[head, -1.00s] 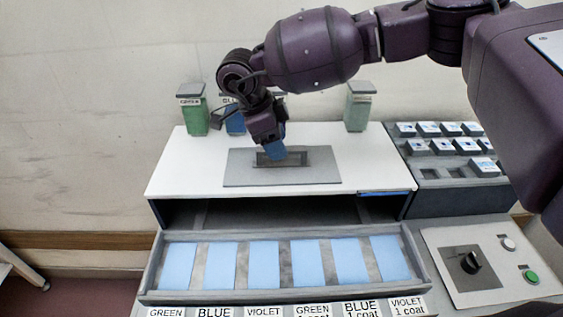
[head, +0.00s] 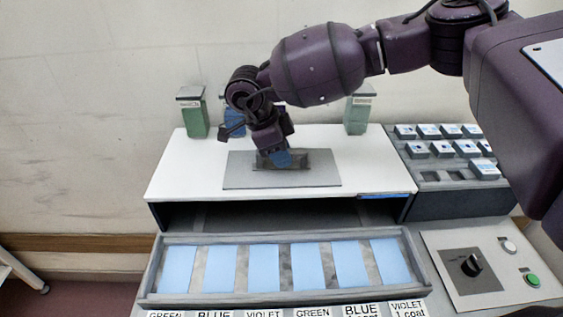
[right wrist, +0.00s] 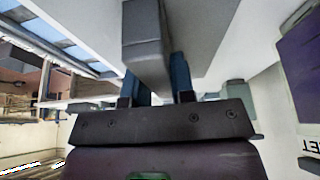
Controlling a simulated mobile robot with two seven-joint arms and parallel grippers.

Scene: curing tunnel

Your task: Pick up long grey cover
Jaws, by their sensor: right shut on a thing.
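The long grey cover (head: 296,158) is a narrow dark grey bar at the middle of a flat grey plate (head: 240,175) on the white tunnel top. My right gripper (head: 282,158) points down over it, its blue fingertips shut on the cover. In the right wrist view the grey cover (right wrist: 147,45) runs between the two blue fingers (right wrist: 160,80). The gripper hides part of the cover in the head view. I cannot tell whether the cover is clear of the plate. My left gripper is not in view.
Behind stand a green canister (head: 194,115), a partly hidden blue one (head: 234,122) and a pale green one (head: 357,112). In front is a tray (head: 150,285) with several light blue panels. At right are a rack (head: 440,182) of small blocks and a knob panel (head: 445,285).

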